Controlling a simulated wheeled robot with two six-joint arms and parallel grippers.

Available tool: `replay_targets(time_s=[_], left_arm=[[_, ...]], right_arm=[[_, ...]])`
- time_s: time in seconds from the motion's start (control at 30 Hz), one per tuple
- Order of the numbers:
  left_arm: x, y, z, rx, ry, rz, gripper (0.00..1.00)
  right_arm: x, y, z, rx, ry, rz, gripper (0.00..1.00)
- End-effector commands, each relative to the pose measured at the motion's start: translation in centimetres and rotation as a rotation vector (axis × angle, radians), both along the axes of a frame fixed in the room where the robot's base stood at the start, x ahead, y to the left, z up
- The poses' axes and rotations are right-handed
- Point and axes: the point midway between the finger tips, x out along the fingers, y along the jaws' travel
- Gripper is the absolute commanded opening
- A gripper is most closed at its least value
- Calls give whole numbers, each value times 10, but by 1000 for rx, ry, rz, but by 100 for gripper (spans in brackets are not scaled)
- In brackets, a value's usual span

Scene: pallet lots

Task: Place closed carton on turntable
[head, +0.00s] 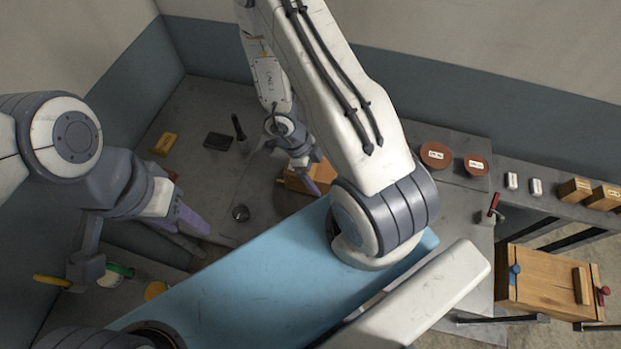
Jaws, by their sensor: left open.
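An orange-brown box (298,184), which may be the carton, sits on the grey table. Two round red-brown discs with white labels, one larger (435,155) and one smaller (477,165), lie at the right. I cannot tell whether either is the turntable.
A yellow block (165,144), a dark flat block (217,141) and a small dark cone (240,212) stand on the table. Two small white items (512,181) and wooden blocks (574,190) line the right shelf. A wooden crate (545,278) stands lower right. My right arm hides the middle.

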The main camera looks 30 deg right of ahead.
Motion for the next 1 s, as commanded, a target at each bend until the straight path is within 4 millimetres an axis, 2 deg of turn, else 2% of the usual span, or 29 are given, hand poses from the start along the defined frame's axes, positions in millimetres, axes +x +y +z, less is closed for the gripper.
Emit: replay_targets(time_s=[0.4, 0.83, 0.87, 1.0], left_arm=[[0, 0, -45, 0, 0, 4, 50], [0, 0, -46, 0, 0, 5, 50], [0, 0, -45, 0, 0, 5, 50], [0, 0, -45, 0, 0, 5, 50]], right_arm=[[2, 3, -42, 0, 0, 7, 10], [2, 5, -44, 1, 1, 10, 10], [3, 6, -43, 1, 1, 10, 100], [3, 6, -42, 1, 1, 10, 100]])
